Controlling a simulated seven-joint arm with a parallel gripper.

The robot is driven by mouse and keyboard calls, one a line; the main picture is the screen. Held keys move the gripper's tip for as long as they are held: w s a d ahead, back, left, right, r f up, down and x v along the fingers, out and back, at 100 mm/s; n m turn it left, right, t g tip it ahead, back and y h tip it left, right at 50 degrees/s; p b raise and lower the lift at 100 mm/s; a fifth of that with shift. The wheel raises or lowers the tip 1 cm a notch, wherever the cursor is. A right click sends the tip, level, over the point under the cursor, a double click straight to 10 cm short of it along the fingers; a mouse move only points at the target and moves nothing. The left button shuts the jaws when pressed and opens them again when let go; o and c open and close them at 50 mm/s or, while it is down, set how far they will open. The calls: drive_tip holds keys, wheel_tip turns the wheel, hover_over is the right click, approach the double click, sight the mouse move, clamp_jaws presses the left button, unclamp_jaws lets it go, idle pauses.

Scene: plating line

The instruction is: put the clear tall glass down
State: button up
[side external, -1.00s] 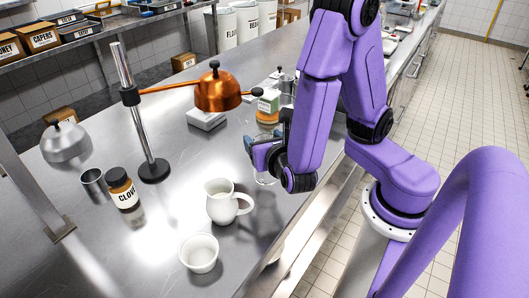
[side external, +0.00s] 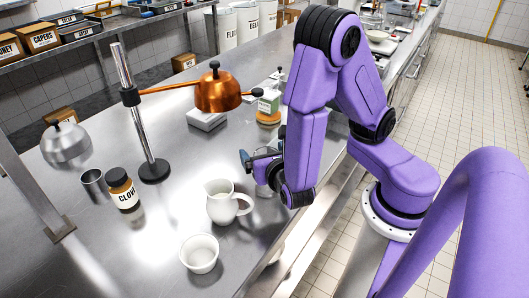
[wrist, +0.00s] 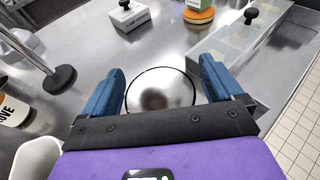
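The clear tall glass (wrist: 160,93) shows in the wrist view as a thin dark round rim between the two blue fingers of my gripper (wrist: 161,88). The fingers sit at either side of the rim and appear to hold it. In the side external view my gripper (side external: 259,164) is over the steel counter, just behind and right of the white jug (side external: 221,205). The glass is mostly hidden there by my gripper and arm. Whether its base touches the counter cannot be told.
A white cup (side external: 199,253) stands in front of the jug. A clove jar (side external: 123,190), a steel cup (side external: 94,184) and a lamp stand (side external: 154,172) with a copper dome (side external: 217,91) are left. A white block (side external: 206,119) lies behind. Bare counter lies between.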

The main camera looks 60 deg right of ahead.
drive_tip(key=shift+s+a+r, duration=0.1)
drive_tip(key=shift+a+r, duration=0.05)
drive_tip(key=shift+r, duration=0.05)
drive_tip(key=v, duration=1.1)
drive_tip(key=s+d+r+m+g+y, duration=0.1)
drive_tip(key=s+d+m+g+y, duration=0.2)
drive_tip(key=m, duration=0.5)
drive_tip(key=s+d+r+m+g+y, duration=0.2)
drive_tip(key=s+d+m+g+y, duration=0.1)
drive_tip(key=m+g+y, duration=0.3)
drive_tip(key=shift+s+m+g, duration=0.45)
drive_tip(key=shift+m+g, duration=0.45)
drive_tip(key=shift+g, duration=0.3)
